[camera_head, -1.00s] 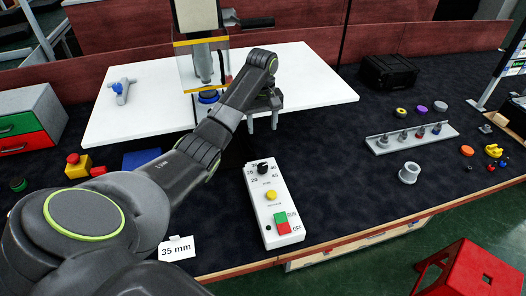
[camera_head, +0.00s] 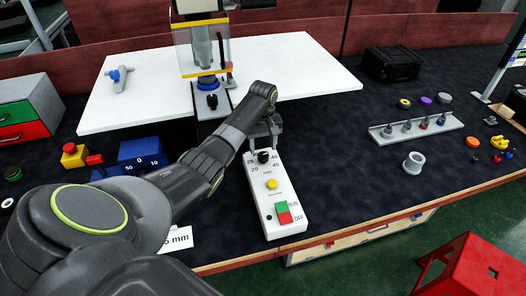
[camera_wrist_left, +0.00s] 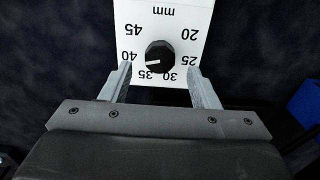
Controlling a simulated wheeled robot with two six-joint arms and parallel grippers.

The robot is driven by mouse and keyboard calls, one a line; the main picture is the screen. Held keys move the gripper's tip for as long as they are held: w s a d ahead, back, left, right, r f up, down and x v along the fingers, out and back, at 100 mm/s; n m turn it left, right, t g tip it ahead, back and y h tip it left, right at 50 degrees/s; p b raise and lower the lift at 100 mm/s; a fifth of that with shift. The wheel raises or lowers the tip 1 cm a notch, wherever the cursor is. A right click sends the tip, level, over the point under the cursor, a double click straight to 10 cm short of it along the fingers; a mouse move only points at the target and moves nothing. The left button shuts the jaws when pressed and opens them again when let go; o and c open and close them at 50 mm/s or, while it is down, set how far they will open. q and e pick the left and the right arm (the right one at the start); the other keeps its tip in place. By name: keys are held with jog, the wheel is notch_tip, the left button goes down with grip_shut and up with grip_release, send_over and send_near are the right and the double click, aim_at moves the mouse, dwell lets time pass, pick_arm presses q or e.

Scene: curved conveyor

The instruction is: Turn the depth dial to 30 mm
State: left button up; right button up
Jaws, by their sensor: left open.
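The black depth dial (camera_head: 263,156) sits at the far end of a white control panel (camera_head: 271,205). My left gripper (camera_head: 265,138) is open at the dial's far side. In the left wrist view its two fingers (camera_wrist_left: 159,72) stand apart, to either side of the dial's near edge, with a gap to the knob. My right gripper is not in view.
The panel also has a yellow button (camera_head: 272,184) and a green and red RUN/OFF switch (camera_head: 283,212). A white card (camera_head: 178,240) ending in "5 mm" is partly hidden by my arm. A blue scale box (camera_head: 141,151) stands left. The press (camera_head: 207,60) stands behind.

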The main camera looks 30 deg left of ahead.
aim_at(263, 154)
pick_arm(q)
jog(key=shift+f, duration=1.55)
jog(key=c, duration=1)
